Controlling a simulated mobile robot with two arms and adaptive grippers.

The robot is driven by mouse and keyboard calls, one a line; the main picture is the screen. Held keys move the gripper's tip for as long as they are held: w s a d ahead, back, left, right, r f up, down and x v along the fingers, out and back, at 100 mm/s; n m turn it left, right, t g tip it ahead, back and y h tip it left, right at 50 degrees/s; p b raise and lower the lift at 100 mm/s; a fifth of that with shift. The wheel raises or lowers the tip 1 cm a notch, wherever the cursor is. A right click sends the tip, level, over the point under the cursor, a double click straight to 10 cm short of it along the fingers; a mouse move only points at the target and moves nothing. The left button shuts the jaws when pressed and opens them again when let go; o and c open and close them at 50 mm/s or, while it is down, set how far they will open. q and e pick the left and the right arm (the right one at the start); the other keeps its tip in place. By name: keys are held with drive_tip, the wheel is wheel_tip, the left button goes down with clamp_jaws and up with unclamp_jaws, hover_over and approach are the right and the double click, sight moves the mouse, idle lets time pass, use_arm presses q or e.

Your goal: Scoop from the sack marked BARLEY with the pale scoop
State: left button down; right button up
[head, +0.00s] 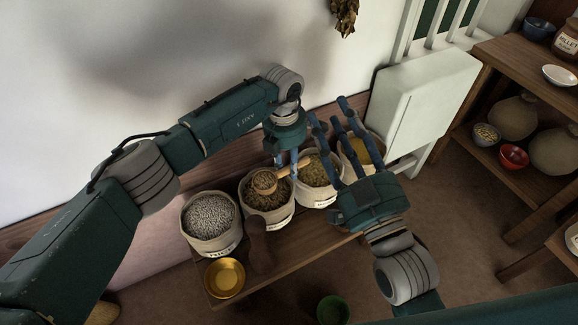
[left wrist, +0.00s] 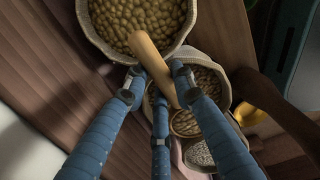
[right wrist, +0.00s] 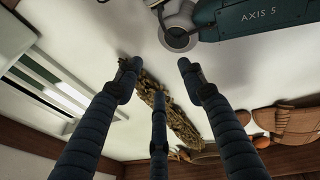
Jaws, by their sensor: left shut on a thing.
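My left gripper (head: 287,160) is shut on the handle of the pale wooden scoop (head: 264,181); the left wrist view shows the handle (left wrist: 152,58) between its fingers. The scoop's bowl is over the brown-grain sack (head: 267,212), second from left; whether it touches the grain I cannot tell. Beside that sack stand a grey-grain sack (head: 209,222) on its left, and a greenish-grain sack (head: 318,180) and a yellow-grain sack (head: 360,152) on its right. The labels are too small to read, so I cannot tell which says BARLEY. My right gripper (head: 345,117) is open, empty, its fingers pointing up.
The sacks stand on a low wooden bench (head: 290,252) with a brass bowl (head: 224,278) and a dark brown upright thing (head: 257,247). A green vessel (head: 332,309) is on the floor. Shelves (head: 502,50) with bowls and jars are at right. A dried bunch (head: 344,17) hangs above.

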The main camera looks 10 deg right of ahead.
use_arm(q)
drive_tip(key=shift+r, duration=0.85)
drive_tip(key=shift+r+y+p, duration=0.4)
drive_tip(key=shift+r+p, duration=0.1)
drive_tip(key=shift+r, duration=0.45)
use_arm(e)
drive_tip(key=shift+w+d+f+g+h, duration=0.15)
drive_tip(key=shift+f+g, duration=0.3)
drive_tip(key=shift+f, duration=0.5)
drive_tip(key=shift+d+f+g+h, duration=0.1)
drive_tip(key=shift+f+g+h, duration=0.1)
drive_tip(key=shift+f+g, duration=0.5)
drive_tip(key=shift+w+d+f+g+h, duration=0.15)
drive_tip(key=shift+f+g, duration=0.1)
drive_tip(key=shift+f, duration=0.9)
